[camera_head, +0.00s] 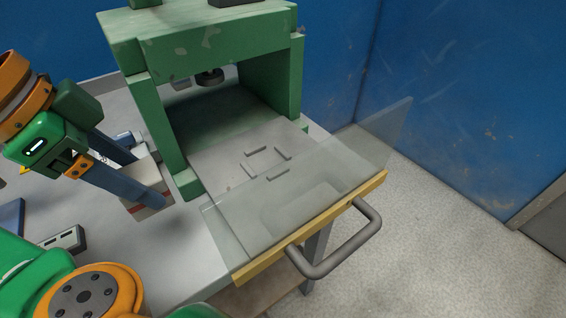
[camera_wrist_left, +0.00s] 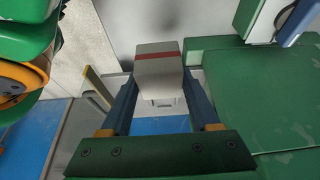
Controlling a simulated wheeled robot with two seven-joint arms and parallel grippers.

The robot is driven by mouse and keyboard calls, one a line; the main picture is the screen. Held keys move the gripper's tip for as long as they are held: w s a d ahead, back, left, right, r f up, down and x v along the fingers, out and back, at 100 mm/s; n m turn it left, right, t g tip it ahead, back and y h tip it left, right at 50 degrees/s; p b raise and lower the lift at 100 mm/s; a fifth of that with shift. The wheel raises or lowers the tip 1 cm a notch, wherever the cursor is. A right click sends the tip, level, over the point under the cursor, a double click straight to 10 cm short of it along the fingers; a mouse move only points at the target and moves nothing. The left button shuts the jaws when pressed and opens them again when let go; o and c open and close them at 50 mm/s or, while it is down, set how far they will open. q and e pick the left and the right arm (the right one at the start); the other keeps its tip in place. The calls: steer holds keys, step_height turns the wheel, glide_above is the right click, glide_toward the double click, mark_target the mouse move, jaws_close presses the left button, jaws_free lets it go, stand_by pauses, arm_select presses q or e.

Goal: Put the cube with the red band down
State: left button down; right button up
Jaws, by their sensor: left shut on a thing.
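The pale grey cube with the red band (camera_head: 141,173) is between the two blue fingers of my left gripper (camera_head: 148,178), in the left part of the head view. The gripper is shut on it. In the left wrist view the cube (camera_wrist_left: 161,75) sits between the fingertips, with its red band (camera_wrist_left: 157,57) across the far part. The cube is over the grey table (camera_head: 190,245), just left of the green press frame. I cannot tell whether its underside touches the table. My right gripper is in neither view.
The green press (camera_head: 205,45) stands close right of the cube. Its bed has small raised bars, and a clear guard (camera_head: 325,185) with a yellow edge and grey handle (camera_head: 345,250) projects in front. A small grey box (camera_head: 65,241) lies front left. Bare tabletop lies front of the cube.

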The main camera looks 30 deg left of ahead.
arm_select(q)
steer(key=w+d+p, duration=0.1)
steer(key=w+p, duration=0.2)
steer(key=w+d+r+p, duration=0.1)
steer(key=w+d+p, duration=0.1)
steer(key=w+p, duration=0.1)
steer(key=w+d+p, duration=0.1)
steer(key=w+p, duration=0.2)
steer(key=w, duration=0.1)
steer(key=shift+w+d+r, duration=0.25)
steer(key=shift+w+d, duration=0.05)
steer(key=shift+w, duration=0.05)
steer(key=w, duration=0.1)
steer(key=w+d+p, duration=0.1)
steer(key=w, duration=0.1)
steer(key=w+d+f+p, duration=0.1)
steer(key=w, duration=0.1)
steer(key=x, duration=0.3)
steer(key=shift+s+a+f, duration=0.15)
steer(key=shift+s+f, duration=0.1)
steer(key=shift+f, duration=0.35)
